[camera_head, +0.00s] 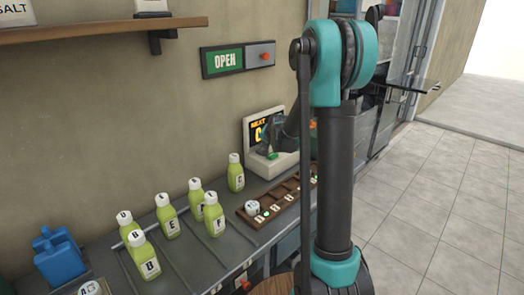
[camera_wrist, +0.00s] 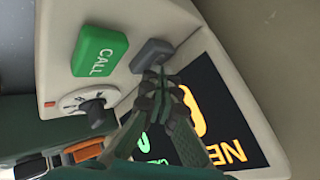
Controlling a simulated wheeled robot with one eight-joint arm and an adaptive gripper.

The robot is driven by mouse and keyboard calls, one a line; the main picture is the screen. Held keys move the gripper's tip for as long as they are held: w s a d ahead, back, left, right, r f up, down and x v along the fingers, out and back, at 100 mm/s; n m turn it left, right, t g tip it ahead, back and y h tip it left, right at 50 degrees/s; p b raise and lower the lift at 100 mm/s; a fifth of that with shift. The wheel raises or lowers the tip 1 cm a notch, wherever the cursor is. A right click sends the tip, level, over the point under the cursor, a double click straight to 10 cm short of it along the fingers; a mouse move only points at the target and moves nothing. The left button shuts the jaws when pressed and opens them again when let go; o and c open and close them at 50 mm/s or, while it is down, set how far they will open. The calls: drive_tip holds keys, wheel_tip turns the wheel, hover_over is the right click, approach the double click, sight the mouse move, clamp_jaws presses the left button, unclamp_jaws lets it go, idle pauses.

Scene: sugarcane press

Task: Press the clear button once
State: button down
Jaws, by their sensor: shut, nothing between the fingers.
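The console (camera_head: 284,163) stands on the counter against the wall, with a dark screen showing orange text. In the wrist view its face fills the picture: a green CALL button (camera_wrist: 100,50), a grey button (camera_wrist: 152,54) beside it, and a dark screen (camera_wrist: 235,110) with orange and green characters. I cannot read a label on the grey button, so I cannot confirm that it is the clear button. My gripper (camera_wrist: 158,76) is shut and empty. Its tips are at the near edge of the grey button; whether they touch it I cannot tell. In the head view my arm partly hides the console.
A knob (camera_wrist: 91,106) sits beside the green button. Several green bottles (camera_head: 168,220) stand on the counter left of the console. A brown slotted tray (camera_head: 270,210) lies in front of it. An OPEN sign (camera_head: 224,61) hangs above.

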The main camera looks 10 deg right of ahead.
drive_tip(key=shift+f, duration=0.2)
drive_tip(key=shift+r, duration=0.2)
idle(0.3)
drive_tip(key=shift+r, duration=0.75)
drive_tip(key=shift+r, duration=2.55)
drive_tip(key=s+d+f+n+g, duration=0.1)
drive_tip(key=s+f, duration=0.3)
drive_tip(key=s, duration=0.9)
drive_tip(key=s+d+f+n+g+h, duration=0.1)
drive_tip(key=s+f, duration=0.4)
drive_tip(key=s, duration=0.9)
drive_tip(key=s+d+f+n+g+h, duration=0.1)
drive_tip(key=s+f+n, duration=0.3)
drive_tip(key=s, duration=0.9)
drive_tip(key=shift+s+d+f+n+g, duration=0.3)
drive_tip(key=shift+s+d+f+g, duration=0.15)
drive_tip(key=shift+g, duration=0.45)
